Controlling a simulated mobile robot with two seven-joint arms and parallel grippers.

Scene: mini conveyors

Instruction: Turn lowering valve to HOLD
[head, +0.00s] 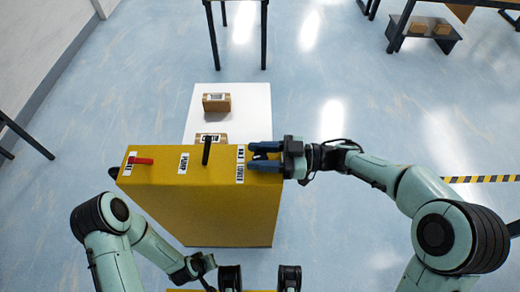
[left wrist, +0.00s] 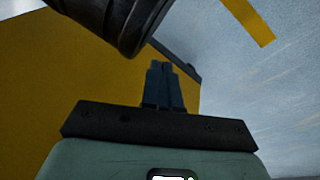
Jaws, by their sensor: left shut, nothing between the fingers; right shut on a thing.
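A yellow cabinet (head: 225,205) stands in front of me in the head view. Its top has white label plates and levers. My right gripper (head: 262,157) is at the right end of the top, beside a label (head: 240,164) with small print I cannot read clearly. Its blue fingers are shut on the lowering valve's handle, which they hide, so its setting cannot be read. In the left wrist view, my left gripper (left wrist: 164,72) is shut and empty in front of the cabinet's yellow side.
A black lever (head: 206,150) stands by the PUMP label (head: 183,163). A red lever (head: 141,160) is at the left end. Behind the cabinet, a white platform (head: 255,105) holds brown boxes (head: 216,102). The floor to the right is mostly open.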

